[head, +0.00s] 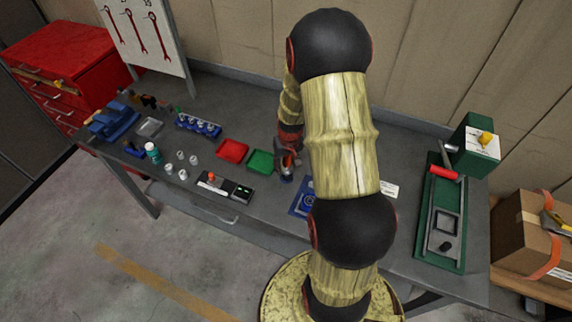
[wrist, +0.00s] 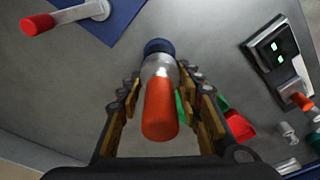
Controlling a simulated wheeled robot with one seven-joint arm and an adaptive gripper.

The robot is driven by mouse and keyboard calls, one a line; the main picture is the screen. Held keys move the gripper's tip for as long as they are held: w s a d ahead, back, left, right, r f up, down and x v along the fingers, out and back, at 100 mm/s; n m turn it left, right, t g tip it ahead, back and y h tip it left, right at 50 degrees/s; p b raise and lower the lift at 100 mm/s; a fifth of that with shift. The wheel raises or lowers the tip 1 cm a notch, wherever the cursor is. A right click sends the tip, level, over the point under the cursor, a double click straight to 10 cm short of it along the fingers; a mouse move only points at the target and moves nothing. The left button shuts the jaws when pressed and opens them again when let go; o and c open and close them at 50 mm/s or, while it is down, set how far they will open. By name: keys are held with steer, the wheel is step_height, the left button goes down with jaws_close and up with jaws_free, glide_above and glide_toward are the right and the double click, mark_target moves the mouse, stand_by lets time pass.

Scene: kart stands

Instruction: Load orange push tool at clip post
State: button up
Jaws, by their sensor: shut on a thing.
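My gripper (wrist: 160,90) is shut on the orange push tool (wrist: 160,108), with fingers on both sides of its silver middle. The tool has a rounded orange end facing the wrist camera. A dark blue round part (wrist: 157,46) shows at its far end; I cannot tell whether it belongs to the tool or touches the table. In the head view my gripper (head: 288,165) is low over the bench, right of the green tray. A blue plate (wrist: 118,18) lies beside it, with a grey arm and red handle (wrist: 38,25). I cannot pick out the clip post for sure.
Red tray (head: 232,150) and green tray (head: 261,162) lie left of my gripper. A black-and-white box (head: 225,187) with a red knob and green lights stands in front. Small cups and a blue rack (head: 198,125) are farther left. A green fixture (head: 440,215) stands right.

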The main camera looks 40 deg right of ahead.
steer(key=shift+r+p, duration=2.2)
steer(key=shift+r, duration=1.3)
